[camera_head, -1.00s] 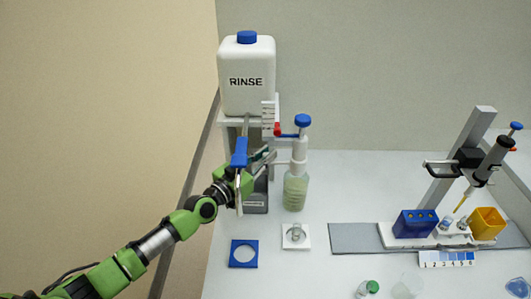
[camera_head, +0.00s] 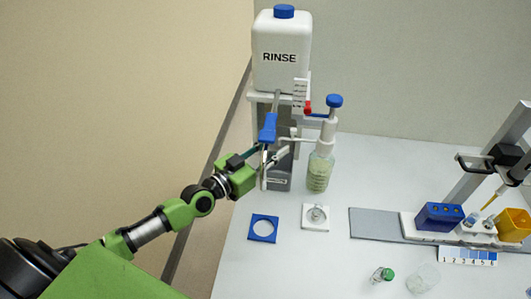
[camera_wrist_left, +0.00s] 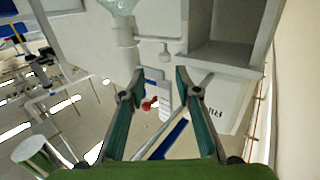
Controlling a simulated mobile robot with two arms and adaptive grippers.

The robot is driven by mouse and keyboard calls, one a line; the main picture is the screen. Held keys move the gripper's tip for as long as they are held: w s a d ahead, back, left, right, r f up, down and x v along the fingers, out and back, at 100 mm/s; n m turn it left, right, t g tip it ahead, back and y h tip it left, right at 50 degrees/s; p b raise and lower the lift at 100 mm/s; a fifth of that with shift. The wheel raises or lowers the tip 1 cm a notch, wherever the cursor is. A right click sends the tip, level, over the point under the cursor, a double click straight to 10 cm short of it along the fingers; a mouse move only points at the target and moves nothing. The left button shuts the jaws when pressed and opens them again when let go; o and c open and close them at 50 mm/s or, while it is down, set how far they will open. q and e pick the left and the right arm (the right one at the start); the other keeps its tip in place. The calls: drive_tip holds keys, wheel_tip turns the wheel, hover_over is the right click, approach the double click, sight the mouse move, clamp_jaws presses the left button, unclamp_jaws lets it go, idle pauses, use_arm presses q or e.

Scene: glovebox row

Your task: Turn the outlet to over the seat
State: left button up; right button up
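The outlet is a thin metal tube with a blue sleeve (camera_head: 268,128), hanging in front of the white RINSE bottle's stand. My left gripper (camera_head: 266,154) is at the tube's lower part, below the sleeve. In the left wrist view its fingers (camera_wrist_left: 158,92) are wide apart, and the metal tube (camera_wrist_left: 181,122) slants across behind the gap. I cannot tell whether they touch it. A white square seat with a round ring (camera_head: 316,217) and a blue square frame with a round hole (camera_head: 263,228) lie on the bench in front. My right gripper is not in view.
The RINSE bottle (camera_head: 282,52) stands high on its stand. A pump bottle with a blue knob (camera_head: 320,172) is close to the right of my gripper. A pipette stand, blue rack (camera_head: 439,215) and yellow box (camera_head: 515,226) are right. A green-capped vial (camera_head: 383,275) lies in front.

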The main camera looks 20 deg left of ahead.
use_arm(q)
drive_tip(key=shift+v, duration=1.8)
